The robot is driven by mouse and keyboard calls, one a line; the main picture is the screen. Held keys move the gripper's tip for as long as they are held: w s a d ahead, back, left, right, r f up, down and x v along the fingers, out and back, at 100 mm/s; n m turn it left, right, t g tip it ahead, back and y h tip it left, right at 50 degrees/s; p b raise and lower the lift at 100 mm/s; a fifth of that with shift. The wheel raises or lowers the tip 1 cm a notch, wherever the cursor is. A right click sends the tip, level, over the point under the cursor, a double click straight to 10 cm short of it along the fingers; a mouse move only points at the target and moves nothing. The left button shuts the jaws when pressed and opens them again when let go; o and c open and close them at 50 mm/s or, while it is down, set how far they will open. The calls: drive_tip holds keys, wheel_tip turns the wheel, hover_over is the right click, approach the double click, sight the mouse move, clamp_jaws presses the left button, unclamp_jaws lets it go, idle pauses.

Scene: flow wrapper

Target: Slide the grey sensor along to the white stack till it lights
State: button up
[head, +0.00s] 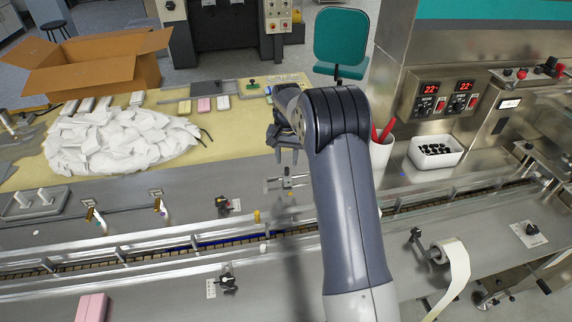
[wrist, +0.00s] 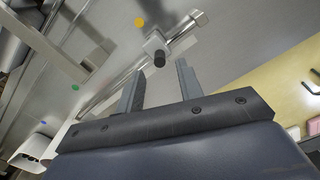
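My gripper (head: 287,155) is open and empty above the steel deck in the head view, its fingers pointing down. In the wrist view the gripper (wrist: 161,65) shows two parted fingers. Just beyond their tips is a small grey block with a black round end (wrist: 157,46), on a thin rail; it looks like the grey sensor. The same fitting seems to show in the head view (head: 287,181), just below the gripper. No lit lamp can be made out on it. A loose white heap (head: 120,140) lies on the yellow table; I cannot tell whether it is the white stack.
A conveyor with guide rails (head: 130,257) crosses the front. A pink block (head: 91,307) lies at its near side. Right of my arm are a white cup with red pens (head: 381,153) and a white bin (head: 435,152). A cardboard box (head: 92,66) stands behind the heap.

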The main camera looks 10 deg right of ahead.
sight(287, 168)
drive_tip(key=shift+f+p, duration=0.3)
drive_tip(key=shift+f, duration=1.75)
drive_tip(key=shift+c, duration=0.3)
clamp_jaws()
